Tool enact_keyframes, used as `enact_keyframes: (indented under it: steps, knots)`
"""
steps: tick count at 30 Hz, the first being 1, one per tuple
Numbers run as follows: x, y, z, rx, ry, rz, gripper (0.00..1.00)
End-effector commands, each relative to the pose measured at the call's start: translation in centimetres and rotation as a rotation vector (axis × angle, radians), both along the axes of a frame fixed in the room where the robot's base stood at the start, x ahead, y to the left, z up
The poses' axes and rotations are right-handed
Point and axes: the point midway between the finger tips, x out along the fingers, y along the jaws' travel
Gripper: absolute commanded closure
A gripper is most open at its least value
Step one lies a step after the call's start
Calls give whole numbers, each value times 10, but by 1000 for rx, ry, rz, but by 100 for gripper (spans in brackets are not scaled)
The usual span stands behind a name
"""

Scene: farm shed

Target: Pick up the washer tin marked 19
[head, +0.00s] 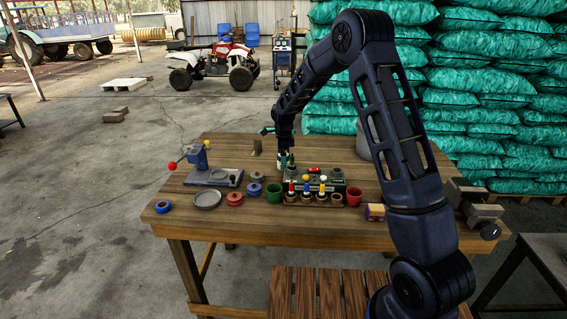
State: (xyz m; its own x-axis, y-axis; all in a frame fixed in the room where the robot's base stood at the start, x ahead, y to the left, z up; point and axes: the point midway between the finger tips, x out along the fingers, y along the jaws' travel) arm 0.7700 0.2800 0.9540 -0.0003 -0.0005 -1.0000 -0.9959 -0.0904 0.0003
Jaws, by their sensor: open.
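No marking is readable at this size, so I cannot tell which is marked 19. My gripper (285,164) points down behind and right of this group, over the back left part of a dark tray (302,184). It is open. Its fingertips are small here, and I cannot tell whether they touch anything.
A green cup (274,194), a red cup (354,196) and holders with coloured pegs line the front. Table (205,228) room is free at the front.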

Motion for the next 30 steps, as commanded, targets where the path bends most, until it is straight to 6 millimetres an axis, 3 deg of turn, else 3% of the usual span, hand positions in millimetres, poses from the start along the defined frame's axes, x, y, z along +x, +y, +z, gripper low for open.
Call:
enact_keyframes:
  steps: [3, 9, 17, 18, 26, 30]
  knots:
    - [0, 0, -10, 0, 0, 1, 22]
    - [0, 0, -11, 1, -1, 1, 22]
    - [0, 0, -11, 1, 0, 1, 71]
    - [0, 0, -10, 1, -1, 1, 73]
    - [0, 0, -8, 1, -1, 0, 73]
    - [0, 0, 4, 1, -2, 0, 73]
